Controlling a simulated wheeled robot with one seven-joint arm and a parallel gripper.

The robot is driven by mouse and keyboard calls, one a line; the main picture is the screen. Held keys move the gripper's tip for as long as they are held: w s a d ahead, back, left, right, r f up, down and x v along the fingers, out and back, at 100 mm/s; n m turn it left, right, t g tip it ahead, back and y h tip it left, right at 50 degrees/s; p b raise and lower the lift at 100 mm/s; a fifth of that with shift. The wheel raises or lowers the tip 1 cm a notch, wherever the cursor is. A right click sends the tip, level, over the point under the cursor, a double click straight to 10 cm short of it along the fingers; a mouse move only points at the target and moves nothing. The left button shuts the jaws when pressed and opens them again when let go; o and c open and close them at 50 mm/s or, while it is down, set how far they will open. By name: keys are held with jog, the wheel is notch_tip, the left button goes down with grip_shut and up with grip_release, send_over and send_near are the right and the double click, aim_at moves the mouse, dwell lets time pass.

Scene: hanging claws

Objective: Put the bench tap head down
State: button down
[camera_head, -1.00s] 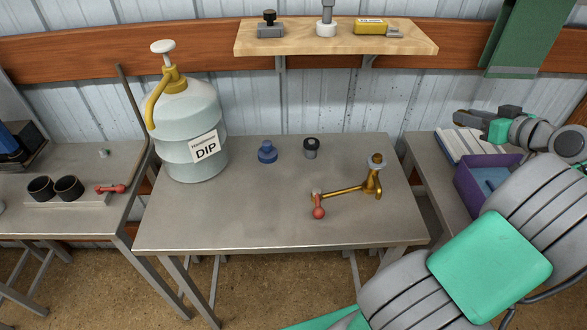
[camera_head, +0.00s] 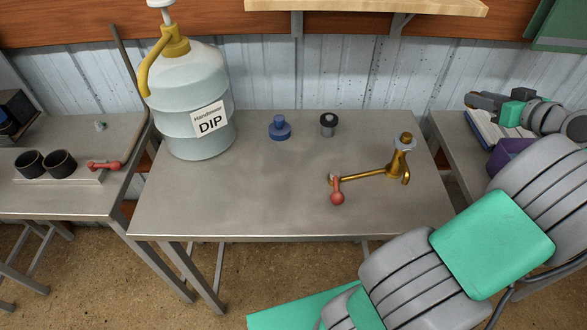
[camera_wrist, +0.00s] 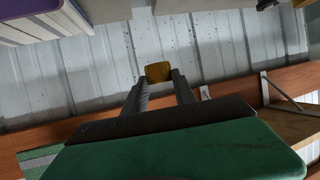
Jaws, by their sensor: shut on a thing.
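My gripper (camera_wrist: 158,84) is shut on a brass-coloured piece (camera_wrist: 158,72), which I take to be the bench tap head. It sits between the fingertips in the wrist view, with the corrugated wall behind it. In the head view my gripper (camera_head: 486,101) is at the right, over the right-hand side table and away from the middle bench; the held piece is too small to make out there.
A large dip container (camera_head: 195,110) stands at the bench's back left. A blue fitting (camera_head: 280,128) and a dark-capped one (camera_head: 328,125) stand at the back. A purple bin (camera_head: 507,157) is on the right side table. The bench's front left is bare.

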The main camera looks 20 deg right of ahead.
jog(key=w+a+f, duration=0.2)
jog(key=w+f, duration=0.1)
jog(key=f, duration=0.1)
jog(key=w+a+f+b, duration=0.1)
jog(key=w+a+f, duration=0.2)
jog(key=w+f, duration=0.1)
jog(key=w+a+f, duration=0.3)
jog(key=w+f, duration=0.1)
jog(key=f, duration=0.1)
jog(key=shift+w+a+f+b, duration=0.15)
jog(key=shift+w+a+b, duration=0.05)
jog(key=shift+b, duration=0.2)
notch_tip(320, 180, down, 3)
jog(key=shift+r, duration=0.1)
jog(key=shift+f, duration=0.35)
jog(key=c, duration=1)
grip_release()
jog(key=shift+r, duration=0.15)
